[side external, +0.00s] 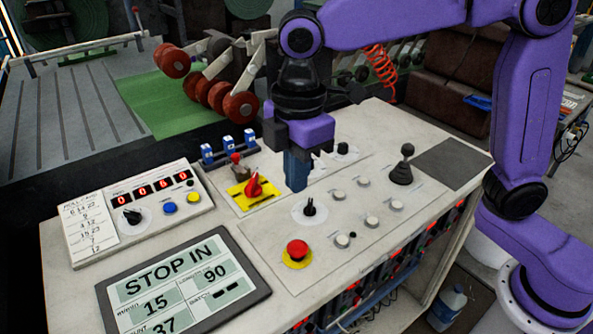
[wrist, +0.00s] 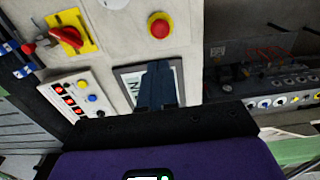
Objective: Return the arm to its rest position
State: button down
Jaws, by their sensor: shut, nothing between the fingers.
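My gripper (side external: 296,172) hangs over the middle of the control console (side external: 220,250), its dark blue fingers pointing down. The fingers are shut with nothing between them. In the side view they overlap the panel between the red rotary switch on a yellow plate (side external: 254,187) and the black selector knob (side external: 309,207); I cannot tell whether they touch it. My purple arm reaches in from the right. In the wrist view the shut fingers (wrist: 157,85) show in front of the display screen, with the red rotary switch (wrist: 68,36) at upper left.
A red mushroom button (side external: 297,250), a black joystick (side external: 402,166) and several white buttons stand on the console. A counter box (side external: 135,212) reading 0060 and a tilted screen (side external: 185,290) reading STOP IN lie left. Red rollers (side external: 220,97) stand behind. Open space lies above the console.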

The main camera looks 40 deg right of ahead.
jog(key=s+d+f+m, duration=0.2)
jog(key=s+d+f, duration=0.2)
jog(key=s+d, duration=0.5)
jog(key=s+d+f+m, duration=0.3)
jog(key=s+d, duration=0.6)
jog(key=d, duration=0.4)
jog(key=shift+f, duration=0.6)
